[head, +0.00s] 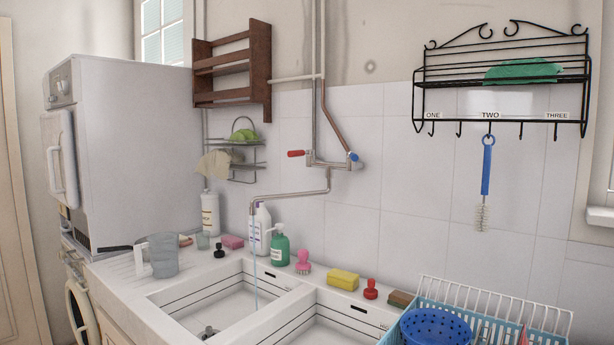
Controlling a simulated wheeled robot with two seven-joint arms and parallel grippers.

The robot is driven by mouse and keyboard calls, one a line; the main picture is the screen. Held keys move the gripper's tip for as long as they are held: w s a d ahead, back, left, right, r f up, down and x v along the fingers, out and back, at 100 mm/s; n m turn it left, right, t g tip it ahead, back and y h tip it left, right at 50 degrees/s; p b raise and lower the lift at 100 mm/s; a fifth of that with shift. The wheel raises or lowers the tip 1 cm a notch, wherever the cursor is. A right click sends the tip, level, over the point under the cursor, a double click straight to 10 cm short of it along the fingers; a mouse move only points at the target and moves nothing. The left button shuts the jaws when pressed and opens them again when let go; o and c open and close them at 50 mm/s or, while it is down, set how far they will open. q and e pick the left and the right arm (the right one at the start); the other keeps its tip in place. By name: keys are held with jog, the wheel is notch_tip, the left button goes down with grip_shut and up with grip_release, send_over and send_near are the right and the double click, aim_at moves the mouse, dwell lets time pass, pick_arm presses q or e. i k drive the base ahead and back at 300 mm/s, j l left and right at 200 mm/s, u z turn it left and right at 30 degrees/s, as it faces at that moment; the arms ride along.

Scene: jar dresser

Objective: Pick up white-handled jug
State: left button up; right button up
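A translucent grey jug (162,256) with a pale handle on its left side stands upright on the ribbed drainboard, left of the sink. It is the only jug in view. Its handle (140,260) points left, towards the white machine. Neither of my grippers shows in the head view.
A double sink (225,312) lies right of the jug, with water running from the wall tap (290,195). Bottles (210,213), sponges (342,279) and small brushes (303,262) line its back edge. A white machine (125,150) stands left; a dish rack (540,316) stands right.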

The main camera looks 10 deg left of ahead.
aim_at(163, 247)
jog(key=i+j, duration=0.2)
jog(key=j, duration=0.25)
jog(key=i+j+u, duration=0.1)
jog(key=j, duration=0.35)
jog(key=i+j, duration=0.3)
jog(key=j, duration=0.15)
jog(key=i+j+u, duration=0.1)
jog(key=j, duration=0.35)
jog(key=i+j, duration=0.35)
